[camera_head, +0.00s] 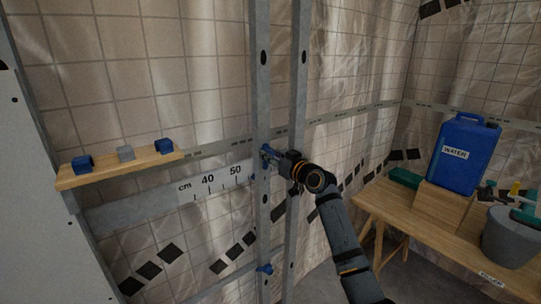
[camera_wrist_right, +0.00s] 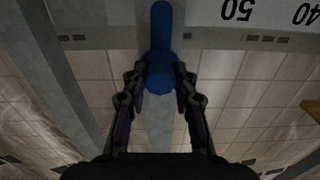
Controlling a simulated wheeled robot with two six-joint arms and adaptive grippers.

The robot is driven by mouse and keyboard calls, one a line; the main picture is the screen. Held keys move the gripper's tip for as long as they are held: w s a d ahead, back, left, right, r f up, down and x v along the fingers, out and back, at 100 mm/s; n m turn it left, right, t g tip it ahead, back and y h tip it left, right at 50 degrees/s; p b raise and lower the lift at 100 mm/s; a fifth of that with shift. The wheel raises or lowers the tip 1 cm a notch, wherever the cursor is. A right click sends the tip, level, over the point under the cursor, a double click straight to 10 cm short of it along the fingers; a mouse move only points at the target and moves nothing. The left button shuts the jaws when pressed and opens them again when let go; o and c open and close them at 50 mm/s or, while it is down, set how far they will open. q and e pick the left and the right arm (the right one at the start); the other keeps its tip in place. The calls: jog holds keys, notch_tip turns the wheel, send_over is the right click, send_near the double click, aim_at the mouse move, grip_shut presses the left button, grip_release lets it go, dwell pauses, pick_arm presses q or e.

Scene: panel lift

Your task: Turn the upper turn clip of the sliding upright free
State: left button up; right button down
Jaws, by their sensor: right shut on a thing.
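The upper turn clip (camera_head: 265,152) is blue and sits on the left of two grey metal uprights, the sliding upright (camera_head: 262,75), by the horizontal rail. My right gripper (camera_head: 279,158) is at the clip and partly hides it. In the right wrist view the blue clip (camera_wrist_right: 161,28) has its round end between the two fingertips (camera_wrist_right: 160,82). The fingers are shut on it, and its long arm points up the picture, in line with the upright. A lower blue clip (camera_head: 265,269) is on the same upright further down. My left gripper is not in view.
A second upright (camera_head: 300,65) stands just right. A scale strip (camera_head: 150,206) marked 40 and 50 runs left. A wooden shelf (camera_head: 75,181) holds small blocks. At right, a bench (camera_head: 408,219) carries a blue water canister (camera_head: 467,160) and a grey bucket (camera_head: 510,240).

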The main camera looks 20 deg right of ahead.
jog(key=m+p, duration=0.2)
jog(key=m, duration=0.3)
jog(key=shift+r+m, duration=0.1)
jog(key=shift+m, duration=0.3)
jog(key=m+p, duration=0.3)
jog(key=m, duration=0.2)
jog(key=shift+d+m, duration=0.1)
jog(key=shift+m, duration=0.2)
jog(key=m+p, duration=0.2)
jog(key=m, duration=0.1)
jog(key=shift+m, duration=0.3)
jog(key=m+p, duration=0.2)
jog(key=m, duration=0.1)
jog(key=shift+m, duration=0.3)
jog(key=m+p, duration=0.2)
jog(key=m, duration=0.1)
jog(key=shift+f+m+p, duration=0.25)
jog(key=shift+m+p, duration=0.2)
jog(key=shift+m, duration=0.65)
